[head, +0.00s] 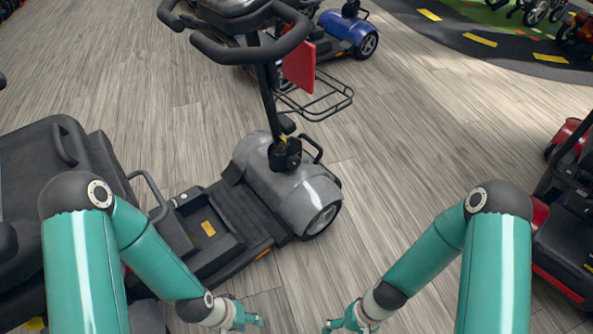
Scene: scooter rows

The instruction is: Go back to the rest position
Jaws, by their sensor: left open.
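My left gripper (246,318) shows at the bottom edge, left of centre, and is open. Its arm is bent at the elbow. Nothing shows between its fingers. My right gripper (335,326) is at the bottom edge, a little right of centre, partly cut off by the frame. I cannot tell whether it is open or shut. The two grippers point towards each other with bare floor between them. Neither is seen touching anything.
A red scooter (567,230) stands at the right edge. Wood floor (430,130) is free between them.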

